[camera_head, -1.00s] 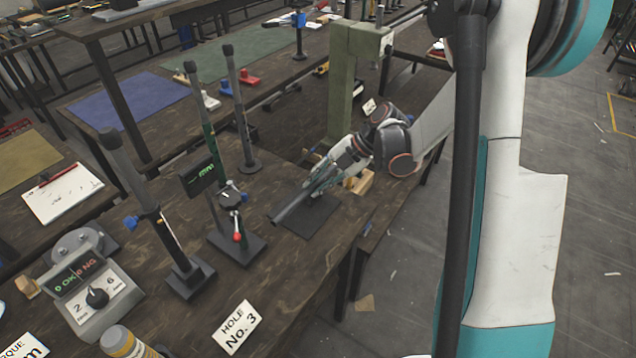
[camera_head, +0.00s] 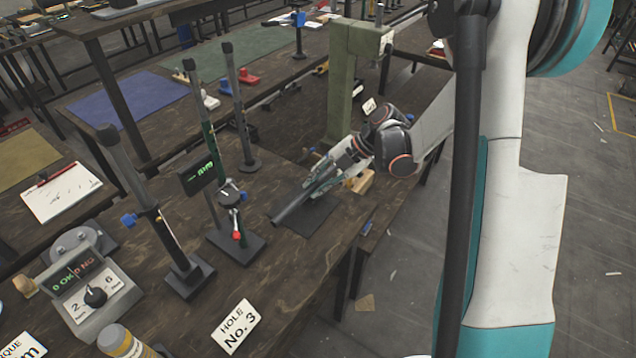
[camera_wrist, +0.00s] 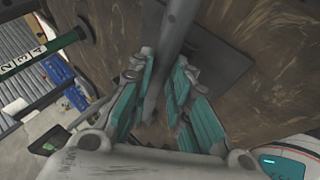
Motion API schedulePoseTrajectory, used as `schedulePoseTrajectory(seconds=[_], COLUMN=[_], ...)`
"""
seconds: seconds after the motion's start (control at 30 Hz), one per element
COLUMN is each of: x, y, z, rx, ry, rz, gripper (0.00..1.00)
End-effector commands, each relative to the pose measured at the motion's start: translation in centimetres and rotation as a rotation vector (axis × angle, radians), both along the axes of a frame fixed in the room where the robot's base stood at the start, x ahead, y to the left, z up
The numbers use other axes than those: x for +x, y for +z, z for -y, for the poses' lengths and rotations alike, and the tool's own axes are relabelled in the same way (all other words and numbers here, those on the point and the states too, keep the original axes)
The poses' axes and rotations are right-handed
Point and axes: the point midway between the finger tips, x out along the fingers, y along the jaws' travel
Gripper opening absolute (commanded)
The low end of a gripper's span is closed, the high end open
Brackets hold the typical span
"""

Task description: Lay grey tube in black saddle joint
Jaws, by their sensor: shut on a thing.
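My gripper (camera_head: 320,182) is low over the bench, its fingers closed around a grey tube (camera_head: 290,208). The tube slants, its free end reaching down and left in the head view. In the wrist view the tube (camera_wrist: 177,25) runs from the top edge down between the teal-padded fingers (camera_wrist: 156,82). A dark flat plate (camera_head: 318,218) lies under the tube and gripper; it also shows in the wrist view (camera_wrist: 222,68). I cannot make out a black saddle joint for certain, nor whether the tube touches the plate.
Left of the gripper stands a post with a display (camera_head: 197,175) and a red-tipped lever on a black base. Other tall posts (camera_head: 241,110) stand nearby. A green press column (camera_head: 342,85) rises behind. A counter box (camera_head: 92,290) and a "HOLE No. 3" card (camera_head: 236,327) lie toward the front.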

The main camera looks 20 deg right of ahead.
Motion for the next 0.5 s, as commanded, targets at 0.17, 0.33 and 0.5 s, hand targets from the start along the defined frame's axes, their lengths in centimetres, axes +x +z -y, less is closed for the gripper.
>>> schedulePoseTrajectory(seconds=[0.17, 0.33, 0.5], x=[-0.06, -0.05, -0.04], y=[0.32, 0.87, 0.94], z=[0.03, 0.02, 0.01], rx=[-0.001, -0.001, -0.001], ry=[0.001, 0.001, 0.000], rz=[-0.001, -0.001, -0.001], gripper=[0.00, 0.00, 0.00])
